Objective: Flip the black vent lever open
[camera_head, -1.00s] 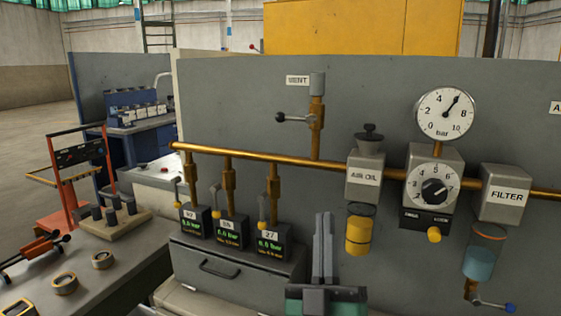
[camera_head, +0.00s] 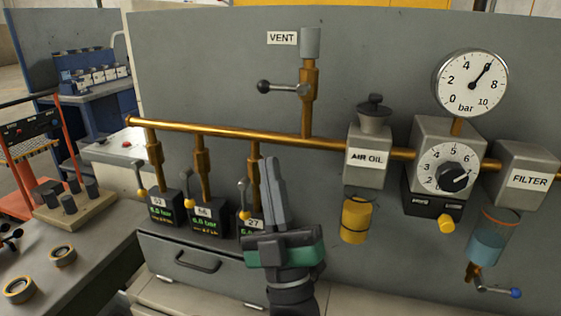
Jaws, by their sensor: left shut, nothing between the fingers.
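The black-knobbed vent lever (camera_head: 279,88) points left from the brass vent valve (camera_head: 308,95), with its handle roughly level. The white VENT label (camera_head: 282,38) is up and left of the valve, which stands on the horizontal brass pipe. My left gripper (camera_head: 271,165) is shut and empty, its fingers pointing up. It is below and slightly left of the vent lever, clearly apart from it, and hides part of the rightmost small display box. My right gripper is not in view.
The brass pipe (camera_head: 220,134) crosses the grey panel between gripper and lever. Several yellow-knobbed levers hang left of my gripper. The AIR OIL unit (camera_head: 367,158), pressure gauge (camera_head: 470,83), regulator (camera_head: 444,165) and FILTER unit (camera_head: 525,175) stand to the right. The panel around the lever is clear.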

